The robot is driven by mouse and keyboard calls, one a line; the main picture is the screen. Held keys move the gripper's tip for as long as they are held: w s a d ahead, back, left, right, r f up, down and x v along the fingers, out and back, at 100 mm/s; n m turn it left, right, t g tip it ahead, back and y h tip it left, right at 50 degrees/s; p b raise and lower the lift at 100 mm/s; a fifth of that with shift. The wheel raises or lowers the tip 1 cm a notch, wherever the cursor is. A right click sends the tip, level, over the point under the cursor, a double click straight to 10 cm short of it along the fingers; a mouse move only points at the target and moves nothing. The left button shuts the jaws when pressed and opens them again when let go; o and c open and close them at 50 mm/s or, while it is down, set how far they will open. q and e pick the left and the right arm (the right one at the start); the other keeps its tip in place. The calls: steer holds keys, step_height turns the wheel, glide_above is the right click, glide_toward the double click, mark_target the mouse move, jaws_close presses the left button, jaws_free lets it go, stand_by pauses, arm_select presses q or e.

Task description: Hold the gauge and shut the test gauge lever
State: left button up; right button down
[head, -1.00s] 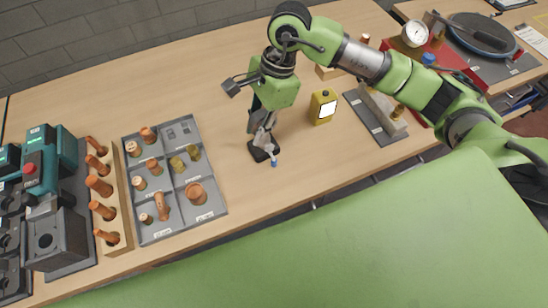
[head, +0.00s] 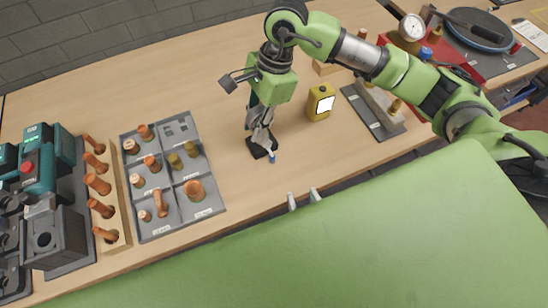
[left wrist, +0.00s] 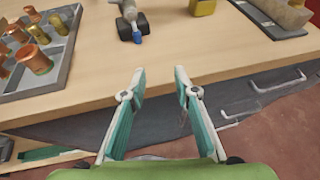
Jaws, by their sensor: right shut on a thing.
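My right gripper (head: 262,128) points down over the middle of the bench. It is shut on the test gauge, which is mostly hidden by the fingers. Below them show a black foot (head: 258,148) and a small blue lever tip (head: 271,157). In the left wrist view the black part (left wrist: 131,27) and the blue lever (left wrist: 136,34) are at the top centre. My left gripper (head: 304,196) shows only its fingertips, at the bench's front edge. In the left wrist view its fingers (left wrist: 159,72) are apart and empty, short of the lever.
A grey compartment tray (head: 212,209) of copper fittings lies to the left. A white dial gauge (head: 412,27) stands at the back right. The bench (head: 235,180) is clear in front of the held gauge.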

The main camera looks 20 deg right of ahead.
mark_target(273, 159)
arm_select(q)
step_height(273, 159, up, 3)
steer(key=w+a+n+y, duration=0.1)
steer(key=w+a, duration=0.1)
steer(key=a, duration=0.1)
steer(key=x, duration=1.1)
steer(key=shift+w+r, duration=0.25)
steer(key=shift+w, duration=0.2)
jaws_close()
